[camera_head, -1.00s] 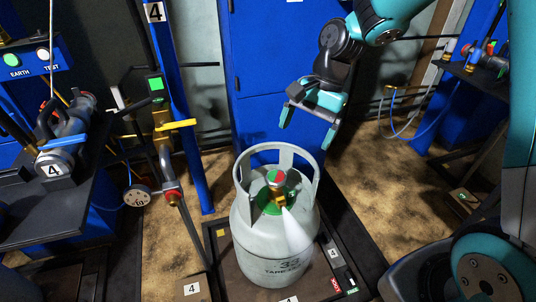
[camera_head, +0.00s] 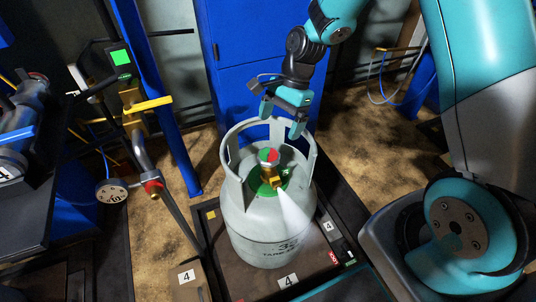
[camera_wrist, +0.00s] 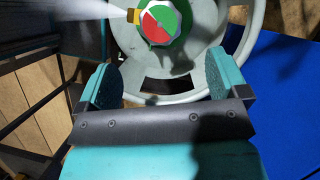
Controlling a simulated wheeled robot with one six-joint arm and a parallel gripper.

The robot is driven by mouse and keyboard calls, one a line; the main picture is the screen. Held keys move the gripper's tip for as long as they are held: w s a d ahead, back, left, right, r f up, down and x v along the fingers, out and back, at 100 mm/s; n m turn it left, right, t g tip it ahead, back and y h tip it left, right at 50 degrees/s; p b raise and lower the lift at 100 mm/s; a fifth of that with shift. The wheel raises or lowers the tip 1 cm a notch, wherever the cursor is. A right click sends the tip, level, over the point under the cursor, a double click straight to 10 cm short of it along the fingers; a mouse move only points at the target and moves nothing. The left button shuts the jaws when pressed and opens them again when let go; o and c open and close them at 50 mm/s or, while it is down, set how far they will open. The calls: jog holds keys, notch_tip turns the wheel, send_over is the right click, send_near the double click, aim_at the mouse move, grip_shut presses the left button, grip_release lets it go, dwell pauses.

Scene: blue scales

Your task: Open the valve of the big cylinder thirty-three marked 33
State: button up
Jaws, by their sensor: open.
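The big grey cylinder (camera_head: 268,228) stands upright on a dark platform, with "33" partly readable on its lower front. Its valve (camera_head: 268,157) has a round red and green knob on a brass body, inside the open collar. A white jet sprays from the brass outlet toward the lower right. My gripper (camera_head: 282,118) is open and empty, above the back right of the collar. In the wrist view, the knob (camera_wrist: 160,20) is at the top, ahead of and between the two teal fingers (camera_wrist: 162,80), apart from them. The cylinder's collar (camera_wrist: 238,28) shows behind the fingers.
The platform (camera_head: 225,275) has a raised dark rim and labels marked 4. A blue post (camera_head: 165,110) and a yellow-handled pipe (camera_head: 150,105) stand to the left. A blue cabinet (camera_head: 245,85) stands behind. The collar's uprights surround the valve.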

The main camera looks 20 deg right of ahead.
aim_at(269, 155)
jog(key=b+x, duration=0.2)
jog(key=x, duration=0.7)
jog(key=shift+a, duration=0.1)
jog(key=c, duration=0.9)
